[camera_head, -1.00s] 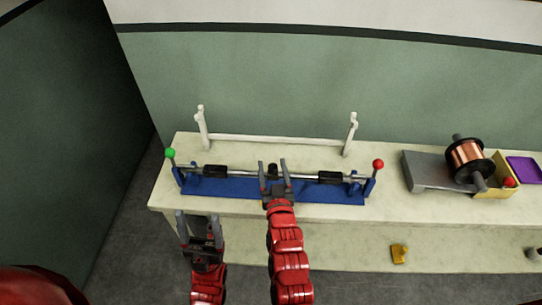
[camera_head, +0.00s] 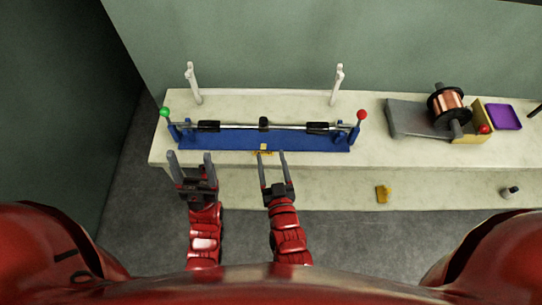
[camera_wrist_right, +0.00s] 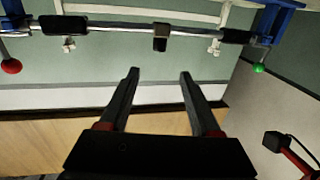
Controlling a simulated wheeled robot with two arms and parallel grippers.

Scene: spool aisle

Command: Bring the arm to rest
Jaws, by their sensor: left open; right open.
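My left gripper (camera_head: 189,157) is open and empty in front of the bench's left end. My right gripper (camera_head: 270,155) is open and empty, just in front of the middle of the blue stand. It also shows in the right wrist view (camera_wrist_right: 158,75), with nothing between its fingers. A metal rod (camera_head: 285,127) with black collars lies across the blue stand (camera_head: 230,141). It has a green ball (camera_head: 165,112) at its left end and a red ball (camera_head: 362,114) at its right end. Both grippers are apart from the rod.
The pale bench (camera_head: 330,190) runs along a green wall. A white rack (camera_head: 194,85) stands behind the rod. On the right are a copper spool (camera_head: 450,102) on a grey ramp (camera_head: 408,120) and a purple tray (camera_head: 504,117). A yellow piece (camera_head: 383,193) lies at the front.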

